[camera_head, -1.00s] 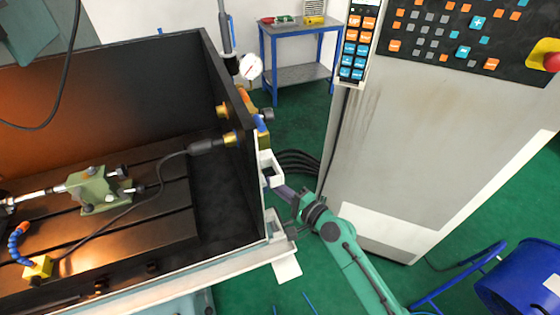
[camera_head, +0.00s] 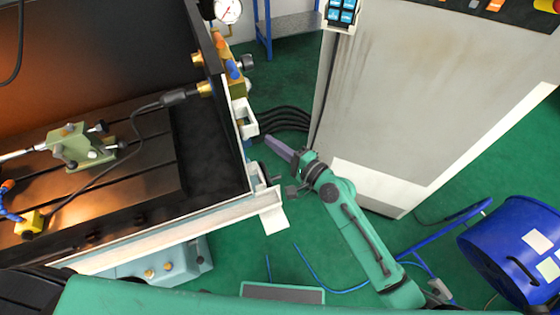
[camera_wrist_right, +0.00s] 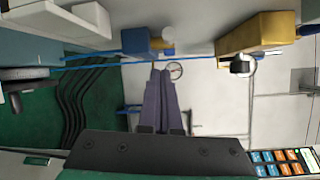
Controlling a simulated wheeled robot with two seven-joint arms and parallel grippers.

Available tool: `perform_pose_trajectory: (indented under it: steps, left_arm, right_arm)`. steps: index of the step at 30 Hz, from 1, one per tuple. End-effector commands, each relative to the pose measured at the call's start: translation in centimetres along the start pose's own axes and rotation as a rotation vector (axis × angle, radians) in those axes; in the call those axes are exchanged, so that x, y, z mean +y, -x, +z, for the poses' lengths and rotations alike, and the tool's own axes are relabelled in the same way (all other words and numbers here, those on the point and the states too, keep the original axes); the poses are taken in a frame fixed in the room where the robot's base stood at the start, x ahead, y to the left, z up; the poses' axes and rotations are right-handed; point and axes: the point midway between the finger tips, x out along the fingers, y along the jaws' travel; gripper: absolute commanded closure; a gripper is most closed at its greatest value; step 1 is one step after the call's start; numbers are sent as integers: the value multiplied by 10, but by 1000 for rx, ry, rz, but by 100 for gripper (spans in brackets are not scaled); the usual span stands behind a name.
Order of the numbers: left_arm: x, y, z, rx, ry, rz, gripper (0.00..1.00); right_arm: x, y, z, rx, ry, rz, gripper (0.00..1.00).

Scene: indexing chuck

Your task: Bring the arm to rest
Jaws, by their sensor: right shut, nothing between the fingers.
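My right arm (camera_head: 358,228), teal with dark joints, reaches up from the lower right in the head view. Its right gripper (camera_head: 270,140) has purple-grey fingers, shut and empty, pointing up and left. It is in the gap between the machine's end wall and the grey control cabinet. In the right wrist view the two fingers (camera_wrist_right: 161,74) lie together with nothing between them. My left gripper is not in view.
A white open holder (camera_head: 246,118) on the machine's end wall is close to the fingertips. The grey cabinet (camera_head: 400,110) stands to the right. Black hoses (camera_head: 285,118) run behind the gripper.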

Motion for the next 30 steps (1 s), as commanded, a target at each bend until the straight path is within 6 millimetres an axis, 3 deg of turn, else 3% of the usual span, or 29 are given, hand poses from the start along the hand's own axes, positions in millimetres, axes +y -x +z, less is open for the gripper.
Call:
perform_pose_trajectory:
  steps: [9, 19, 21, 23, 25, 28, 30]
  left_arm:
    - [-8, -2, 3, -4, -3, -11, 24]
    - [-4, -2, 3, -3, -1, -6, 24]
    - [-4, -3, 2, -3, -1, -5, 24]
    - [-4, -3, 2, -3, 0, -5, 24]
    - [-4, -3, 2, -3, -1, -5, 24]
    - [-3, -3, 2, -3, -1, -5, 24]
    - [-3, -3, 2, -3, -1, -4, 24]
  right_arm:
    - [8, 46, 43, 1, -1, 1, 100]
    - [8, 50, 46, 3, 1, 0, 100]
    - [16, 51, 40, 16, 17, 18, 100]
    - [36, 54, 27, 46, 54, 59, 100]
    - [75, 62, 3, 101, 132, 147, 100]
    - [152, 91, -39, 177, 290, 338, 100]
    - [206, 122, -63, 205, 404, 490, 100]
